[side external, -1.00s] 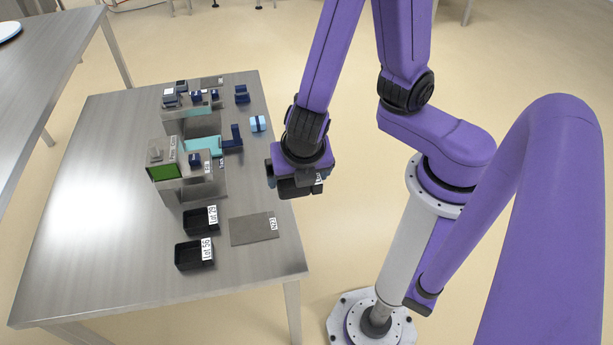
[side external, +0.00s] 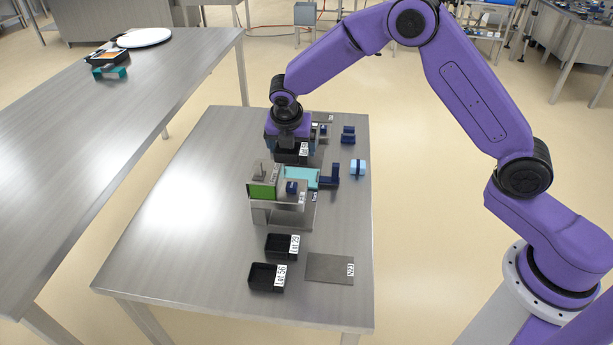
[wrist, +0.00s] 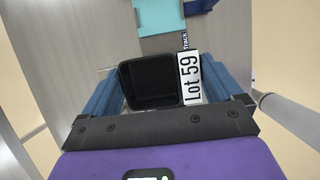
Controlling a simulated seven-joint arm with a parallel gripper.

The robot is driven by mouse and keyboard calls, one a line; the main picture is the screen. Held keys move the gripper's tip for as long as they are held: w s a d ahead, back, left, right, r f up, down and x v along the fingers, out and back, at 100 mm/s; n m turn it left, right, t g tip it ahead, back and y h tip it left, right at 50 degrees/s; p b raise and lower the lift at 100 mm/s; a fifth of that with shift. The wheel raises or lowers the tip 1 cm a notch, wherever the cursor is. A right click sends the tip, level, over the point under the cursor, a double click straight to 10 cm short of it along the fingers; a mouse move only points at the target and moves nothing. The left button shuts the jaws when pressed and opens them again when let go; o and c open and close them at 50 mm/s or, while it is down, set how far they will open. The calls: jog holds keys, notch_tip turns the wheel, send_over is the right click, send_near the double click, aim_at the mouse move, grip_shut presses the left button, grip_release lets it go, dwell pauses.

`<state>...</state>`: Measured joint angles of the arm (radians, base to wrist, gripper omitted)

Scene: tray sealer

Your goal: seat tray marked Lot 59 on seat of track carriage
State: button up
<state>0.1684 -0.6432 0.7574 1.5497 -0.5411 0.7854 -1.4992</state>
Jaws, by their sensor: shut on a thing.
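My gripper (side external: 288,143) is shut on the black open-topped tray marked Lot 59 (wrist: 155,82), one blue finger on each side of it. In the wrist view the tray looks empty, and its white label (wrist: 191,78) faces up. In the side view the held tray (side external: 291,155) is over the far part of the machine, behind the teal plate (side external: 300,178). A small "Track" label (wrist: 185,41) shows just past the tray in the wrist view, near the teal plate (wrist: 158,16). The carriage seat cannot be made out; the tray and gripper cover that area.
The sealer housing with a green panel (side external: 263,190) stands nearer the camera. Trays Lot 29 (side external: 281,246) and Lot 56 (side external: 266,278) and a grey plate (side external: 330,268) lie in front. A dark blue bracket (side external: 331,176) and light blue block (side external: 358,168) are on the right.

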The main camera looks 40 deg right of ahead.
jog(key=w+d, duration=0.8)
send_over(302, 174)
notch_tip(302, 174, down, 7)
jog(key=shift+s+a+f, duration=0.1)
jog(key=shift+a+f, duration=0.05)
jog(key=shift+f, duration=1.3)
jog(key=shift+s+a+f, duration=0.1)
jog(key=shift+a+f, duration=0.05)
jog(key=shift+f, duration=1.25)
jog(key=shift+a+f, duration=0.15)
jog(key=shift+f, duration=1.3)
jog(key=shift+s+f, duration=0.1)
jog(key=shift+f, duration=0.15)
jog(key=o, duration=0.7)
jog(key=shift+o, duration=0.2)
jog(key=shift+f, duration=0.1)
jog(key=shift+s, duration=0.1)
notch_tip(302, 174, up, 8)
